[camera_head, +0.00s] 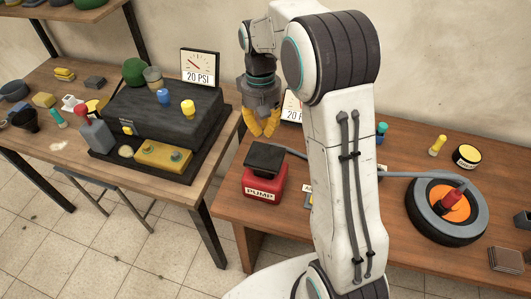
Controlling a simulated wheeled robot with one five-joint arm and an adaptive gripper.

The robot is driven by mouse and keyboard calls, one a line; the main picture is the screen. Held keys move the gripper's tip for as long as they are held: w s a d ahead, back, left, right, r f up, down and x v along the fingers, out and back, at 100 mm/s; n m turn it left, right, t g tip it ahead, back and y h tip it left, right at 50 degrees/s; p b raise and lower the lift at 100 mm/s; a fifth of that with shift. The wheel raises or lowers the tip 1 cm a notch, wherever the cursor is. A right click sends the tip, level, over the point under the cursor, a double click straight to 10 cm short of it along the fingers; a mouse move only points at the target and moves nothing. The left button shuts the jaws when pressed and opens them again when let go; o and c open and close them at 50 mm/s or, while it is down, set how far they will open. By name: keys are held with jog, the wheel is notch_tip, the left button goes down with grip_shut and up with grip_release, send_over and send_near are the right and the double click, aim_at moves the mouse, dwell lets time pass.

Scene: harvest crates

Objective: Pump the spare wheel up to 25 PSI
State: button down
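The red pump (262,193), labelled PUMP and topped by a dark square block (265,156), stands at the left end of the right table. A grey hose (400,175) runs from the pump side behind my arm to the spare wheel (418,211). The wheel lies flat, with an orange hub and a red piece at its centre. A gauge (291,107) behind the pump is mostly hidden by my arm; only its left edge and a "20" show. My gripper (263,134) hangs above and behind the pump block, its yellow fingers pointing down close together, with nothing visible between them.
On the left table (215,150), a second gauge (201,67) reads 20 PSI behind a dark box (165,110) with coloured knobs. A yellow-topped tin (466,157) and a yellow piece (437,146) stand behind the wheel. A floor gap separates the tables.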

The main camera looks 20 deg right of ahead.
aim_at(265, 154)
jog(key=shift+w, duration=0.2)
jog(key=shift+f, duration=0.1)
jog(key=f+b, duration=0.6)
jog(key=shift+s+f, duration=0.4)
dwell(0.5)
jog(key=shift+f+b, duration=0.1)
jog(key=shift+b, duration=0.2)
